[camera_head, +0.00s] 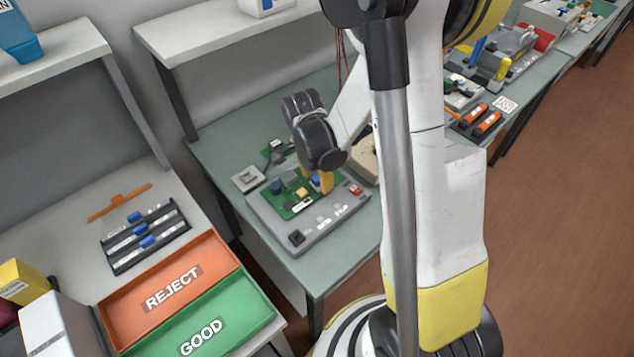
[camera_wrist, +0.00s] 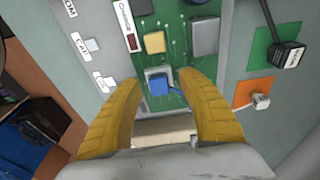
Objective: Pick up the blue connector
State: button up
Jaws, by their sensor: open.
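The blue connector (camera_wrist: 158,84) sits in a pale socket at the edge of the green circuit board (camera_wrist: 172,45). In the head view a bit of blue (camera_head: 314,183) shows beside my yellow finger. My gripper (camera_wrist: 161,80) is open, its two yellow fingers on either side of the connector in the wrist view. I cannot tell whether they touch it. In the head view my gripper (camera_head: 326,182) reaches down over the board, which lies on the grey test unit (camera_head: 325,222).
In the wrist view, a black plug (camera_wrist: 288,55) lies by a green patch and a white plug (camera_wrist: 260,100) by an orange patch. To the left in the head view are REJECT (camera_head: 215,257) and GOOD (camera_head: 246,309) trays and a black rack (camera_head: 117,254) with blue-marked parts.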

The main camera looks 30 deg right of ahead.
aim_at(317, 176)
jog(key=c, duration=1)
jog(key=shift+r, duration=0.15)
jog(key=shift+r, duration=0.2)
grip_shut()
notch_tip(317, 176, up, 4)
jog(key=shift+r+p, duration=0.1)
jog(key=shift+p, duration=0.95)
jog(key=s+d+r+p, duration=0.3)
jog(key=s+d+r, duration=0.3)
jog(key=d, duration=0.3)
jog(key=shift+s+r, duration=0.4)
jog(key=shift+s, duration=0.2)
